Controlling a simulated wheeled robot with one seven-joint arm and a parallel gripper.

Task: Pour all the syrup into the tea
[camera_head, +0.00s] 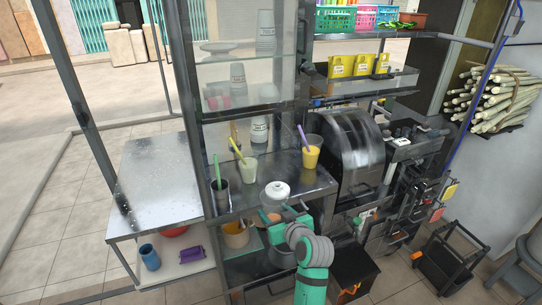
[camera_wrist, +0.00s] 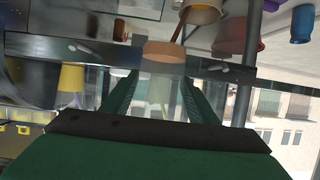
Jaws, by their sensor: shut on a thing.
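My gripper (camera_wrist: 160,100) is shut on a clear container with a short layer of amber-brown syrup (camera_wrist: 170,52) in it. In the head view the syrup (camera_head: 274,217) shows as a small brown patch at the counter's front edge, beside my wrist, which hides much of the container. Three cups with straws stand on the metal counter beyond it: a dark cup with a green straw (camera_head: 220,190) at left, a pale drink with a yellow straw (camera_head: 247,170), and an orange-yellow drink with a purple straw (camera_head: 311,156). The dark one may be the tea; I cannot tell for sure.
A white lidded jar (camera_head: 274,193) stands near the counter's front edge, close to my gripper. A tan pot (camera_head: 236,235) sits on the shelf below. A metal press (camera_head: 350,150) stands at right. The side table (camera_head: 160,180) at left is clear.

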